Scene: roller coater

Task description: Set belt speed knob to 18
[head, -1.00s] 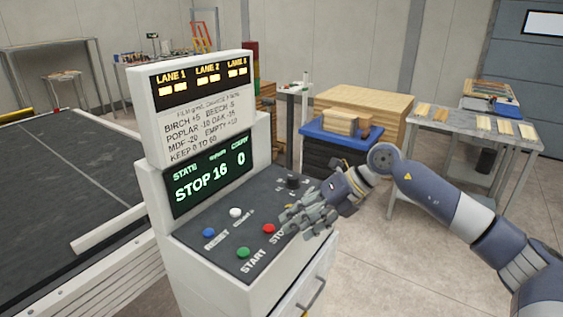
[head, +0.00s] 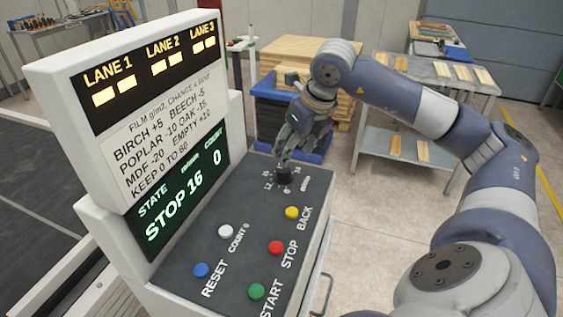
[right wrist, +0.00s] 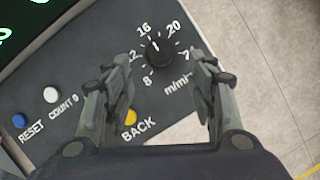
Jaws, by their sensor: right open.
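The black belt speed knob (right wrist: 158,53) sits on the console's dark sloped panel, ringed by white numbers including 8, 16 and 20. Its white mark points up, near the 16. In the head view the knob (head: 284,174) stands at the panel's far right, partly hidden by my right gripper (head: 285,152). That gripper is over the knob, pointing down. In the right wrist view its two fingers are apart, one on each side of the knob, with no clear contact. The green display (head: 176,207) reads STOP 16 and count 0. My left gripper is out of view.
On the same panel are a yellow BACK button (head: 292,213), red STOP (head: 276,247), green START (head: 257,291), blue RESET (head: 202,270) and white COUNT 0 (head: 226,231). The upright lane sign (head: 150,90) rises left of the gripper. Floor is open to the right.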

